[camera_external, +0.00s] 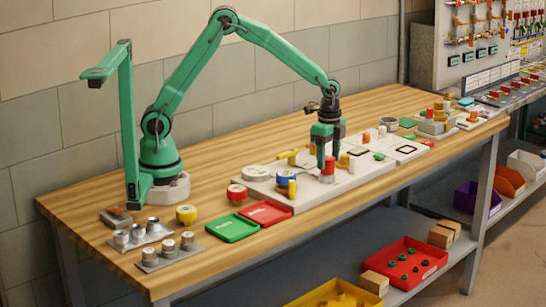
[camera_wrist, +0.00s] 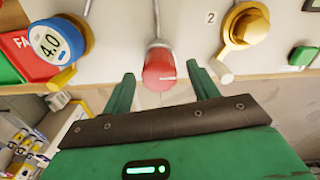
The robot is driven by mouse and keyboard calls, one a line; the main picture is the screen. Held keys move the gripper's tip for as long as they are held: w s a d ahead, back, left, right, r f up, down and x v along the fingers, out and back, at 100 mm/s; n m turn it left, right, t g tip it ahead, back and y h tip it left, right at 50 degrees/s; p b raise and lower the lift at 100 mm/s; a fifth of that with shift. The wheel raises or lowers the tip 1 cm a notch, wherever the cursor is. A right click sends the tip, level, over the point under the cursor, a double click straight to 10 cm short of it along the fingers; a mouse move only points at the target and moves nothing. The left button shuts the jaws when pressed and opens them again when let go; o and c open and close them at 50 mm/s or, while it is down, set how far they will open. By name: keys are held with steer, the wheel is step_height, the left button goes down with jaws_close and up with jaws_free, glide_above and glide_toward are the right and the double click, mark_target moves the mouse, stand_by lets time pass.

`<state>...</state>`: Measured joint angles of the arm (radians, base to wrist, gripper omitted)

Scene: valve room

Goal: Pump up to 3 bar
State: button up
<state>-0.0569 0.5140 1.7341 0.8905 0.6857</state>
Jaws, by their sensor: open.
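A red knob (camera_wrist: 160,70) on a metal stem stands out from the white valve board (camera_wrist: 115,30); it also shows in the external view (camera_external: 328,166). My gripper (camera_wrist: 160,76) is open, with one green finger on each side of the red knob. Gaps show between knob and fingers in the wrist view. A yellow valve knob (camera_wrist: 245,25) is to the right, beside the number 2.
Red (camera_external: 265,212) and green (camera_external: 232,228) trays lie left of the board. A yellow lever (camera_wrist: 62,78) projects below the gauge. Several small parts stand right of the board. Bare bench runs along the back.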

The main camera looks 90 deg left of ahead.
mark_target(328, 158)
step_height(328, 158, up, 6)
steer(key=shift+r, duration=0.1)
stand_by(0.4)
steer(key=shift+s+r, duration=0.2)
steer(key=shift+r, duration=0.05)
steer(key=s+d+r+n+t, duration=0.2)
steer(key=s+r+n+t, duration=0.1)
steer(key=s+r, duration=0.7)
steer(key=s+n+t, duration=0.2)
steer(key=s+n, duration=0.2)
steer(key=s, duration=1)
steer(key=shift+s+d+t, duration=0.3)
steer(key=shift+s+d, duration=0.05)
steer(key=shift+r, duration=0.1)
stand_by(2.5)
